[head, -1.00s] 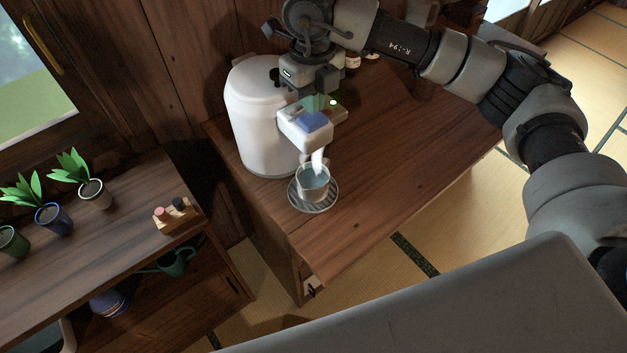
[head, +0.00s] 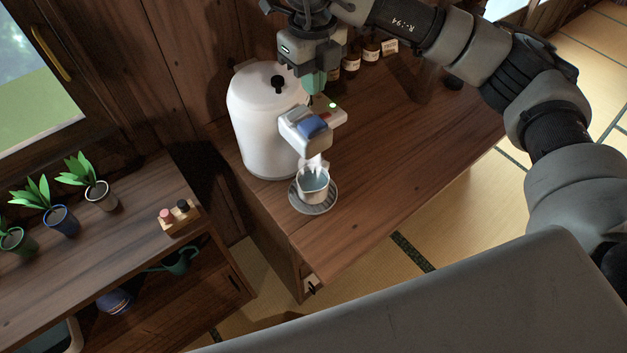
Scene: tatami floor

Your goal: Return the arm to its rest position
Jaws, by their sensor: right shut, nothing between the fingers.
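My right arm reaches in from the right across the top of the head view. My right gripper (head: 313,84) points down with its green-tipped fingers shut and empty. It is above the control panel of a white water dispenser (head: 262,118) and appears just clear of it. The dispenser has a blue lever (head: 312,126) at its spout. A cup (head: 314,184) with water in it stands on a striped saucer (head: 319,208) under the spout, and whitish steam or water shows above the cup. My left gripper is not in view.
The wooden table (head: 400,165) is clear to the right of the dispenser. Several small bottles (head: 370,50) stand at its back. A low shelf (head: 120,240) at left holds potted plants (head: 60,219) and a small stand (head: 178,218). Tatami floor (head: 470,215) lies right.

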